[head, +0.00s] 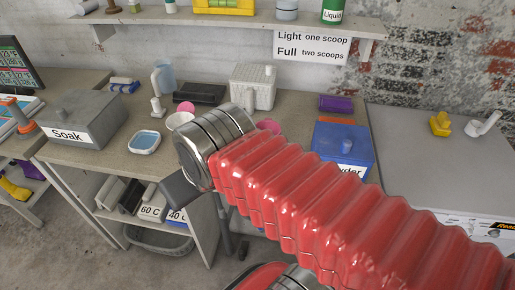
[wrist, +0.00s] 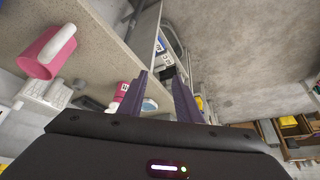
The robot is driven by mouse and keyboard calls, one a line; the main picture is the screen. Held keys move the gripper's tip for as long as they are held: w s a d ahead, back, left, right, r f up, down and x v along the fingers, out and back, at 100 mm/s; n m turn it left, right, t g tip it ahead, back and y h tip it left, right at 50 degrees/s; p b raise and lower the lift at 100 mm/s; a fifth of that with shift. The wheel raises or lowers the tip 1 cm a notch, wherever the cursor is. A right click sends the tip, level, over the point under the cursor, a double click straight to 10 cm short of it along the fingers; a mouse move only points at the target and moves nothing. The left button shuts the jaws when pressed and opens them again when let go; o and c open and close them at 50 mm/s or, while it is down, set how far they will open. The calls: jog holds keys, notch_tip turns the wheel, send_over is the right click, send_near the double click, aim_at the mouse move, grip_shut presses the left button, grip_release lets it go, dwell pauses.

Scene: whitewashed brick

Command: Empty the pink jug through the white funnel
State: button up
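The pink jug (wrist: 42,58) with a white handle stands on the bench top at the upper left of the wrist view. In the head view a pink rounded top (head: 268,126) shows just behind my arm, probably the same jug, its lower part hidden.
A shelf (head: 230,19) runs above. Open floor lies in front.

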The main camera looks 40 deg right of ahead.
jog(key=shift+o, duration=0.4)
jog(key=shift+o, duration=0.7)
jog(key=shift+d, duration=0.1)
jog(key=shift+o, duration=0.3)
jog(key=shift+w+d, duration=0.15)
jog(key=shift+d, duration=0.05)
jog(key=d+f+n+g+y, duration=0.1)
jog(key=d+n, duration=0.5)
jog(key=d, duration=1.9)
notch_tip(320, 180, down, 2)
jog(key=shift+s+f+g+y, duration=0.2)
jog(key=shift+s+g+y, duration=0.15)
jog(key=shift+y, duration=0.35)
jog(key=x, duration=0.8)
jog(key=shift+s, duration=0.1)
jog(key=shift+f, duration=0.3)
